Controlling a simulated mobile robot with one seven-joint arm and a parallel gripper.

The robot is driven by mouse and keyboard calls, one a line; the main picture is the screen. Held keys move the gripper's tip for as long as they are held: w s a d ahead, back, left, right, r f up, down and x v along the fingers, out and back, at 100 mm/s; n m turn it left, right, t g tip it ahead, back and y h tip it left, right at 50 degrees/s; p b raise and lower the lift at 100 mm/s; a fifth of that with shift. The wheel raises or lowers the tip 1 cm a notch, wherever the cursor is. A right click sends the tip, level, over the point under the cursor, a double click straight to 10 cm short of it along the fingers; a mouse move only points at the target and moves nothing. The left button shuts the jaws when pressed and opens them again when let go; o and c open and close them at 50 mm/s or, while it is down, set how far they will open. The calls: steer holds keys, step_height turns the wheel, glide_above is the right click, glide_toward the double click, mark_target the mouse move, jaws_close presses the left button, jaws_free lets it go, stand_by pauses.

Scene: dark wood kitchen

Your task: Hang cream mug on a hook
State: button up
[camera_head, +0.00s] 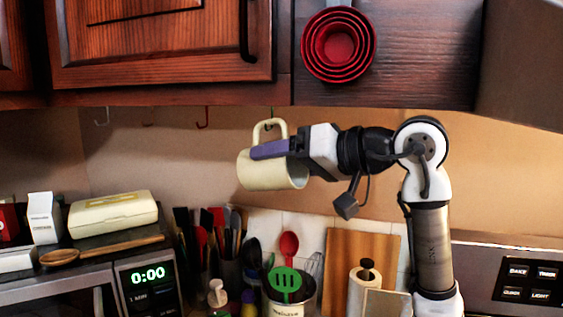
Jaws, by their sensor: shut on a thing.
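The cream mug (262,173) is held in the air below the upper cabinet, on its side with its handle (270,124) pointing up. My gripper (268,150) is shut on the mug, with a purple finger lying across its upper side near the handle.
Dark wood cabinets (160,45) are above, with red measuring cups (338,45) hanging at the right. Below stand utensil pots (292,303), a cutting board (385,250) and a microwave (147,284) with a cream box (112,214) on top. The wall under the left hooks is clear.

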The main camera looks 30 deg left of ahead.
stand_by(0.4)
steer(key=o, duration=1.3)
steer(key=shift+c, duration=0.2)
steer(key=shift+s+d, duration=0.1)
